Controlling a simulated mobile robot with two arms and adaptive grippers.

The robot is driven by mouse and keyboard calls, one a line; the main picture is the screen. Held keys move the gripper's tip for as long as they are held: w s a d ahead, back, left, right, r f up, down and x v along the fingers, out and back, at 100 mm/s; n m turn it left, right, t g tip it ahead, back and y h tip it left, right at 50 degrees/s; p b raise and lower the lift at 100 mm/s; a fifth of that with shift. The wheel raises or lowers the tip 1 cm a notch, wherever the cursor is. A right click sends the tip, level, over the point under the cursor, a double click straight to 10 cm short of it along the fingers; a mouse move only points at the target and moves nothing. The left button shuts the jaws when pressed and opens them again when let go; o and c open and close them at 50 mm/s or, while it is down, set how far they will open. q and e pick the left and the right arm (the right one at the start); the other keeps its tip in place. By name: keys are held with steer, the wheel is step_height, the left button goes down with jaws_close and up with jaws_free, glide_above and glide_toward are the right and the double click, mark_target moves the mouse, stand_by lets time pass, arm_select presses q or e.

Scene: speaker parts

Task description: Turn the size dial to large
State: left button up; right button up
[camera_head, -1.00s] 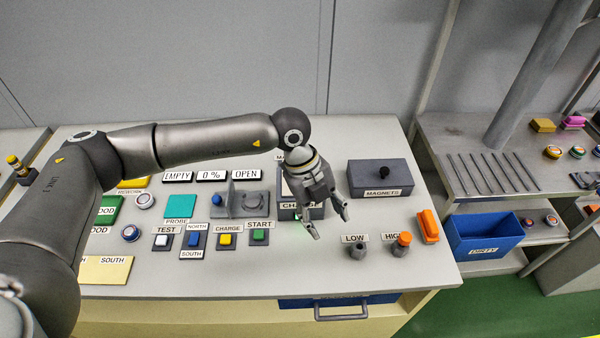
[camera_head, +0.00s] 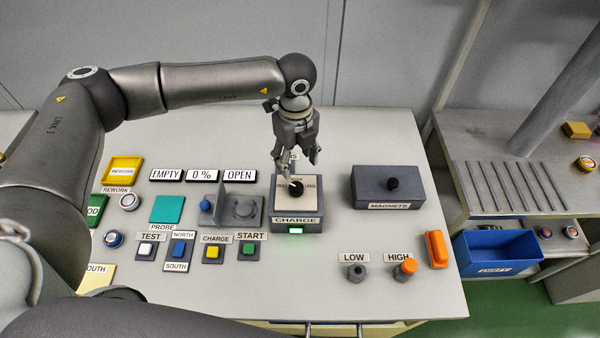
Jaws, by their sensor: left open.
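The size dial (camera_head: 296,188) is a black knob on the pale top plate of a dark grey box (camera_head: 283,227) labelled CHARGE. Small lettering rings the knob, and a word at its right looks like LARGE. Lettering behind the dial is partly covered by my gripper. I cannot tell clearly where the knob points. My left gripper (camera_head: 299,164) hangs above and just behind the dial, fingers pointing down, open and empty. It appears apart from the knob. My right gripper is not in view.
A MAGNETS box (camera_head: 388,188) with a black knob stands to the right. The START button (camera_head: 249,249) and other buttons lie left of the CHARGE box. LOW (camera_head: 357,271) and HIGH (camera_head: 404,269) posts stand front right. The table between is clear.

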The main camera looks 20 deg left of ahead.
mark_target(296, 186)
arm_select(q)
steer(key=f, duration=0.1)
steer(key=s+f+p, duration=0.1)
steer(key=f, duration=0.1)
steer(key=f+p, duration=0.1)
steer(key=f, duration=0.1)
steer(key=shift+s+f, duration=0.15)
steer(key=shift+s, duration=0.15)
steer(key=f, duration=0.1)
steer(key=f+p, duration=0.1)
steer(key=f, duration=0.1)
steer(key=shift+w, duration=0.3)
steer(key=shift+f, duration=0.75)
steer(key=shift+c, duration=1.7)
steer(key=c, duration=0.7)
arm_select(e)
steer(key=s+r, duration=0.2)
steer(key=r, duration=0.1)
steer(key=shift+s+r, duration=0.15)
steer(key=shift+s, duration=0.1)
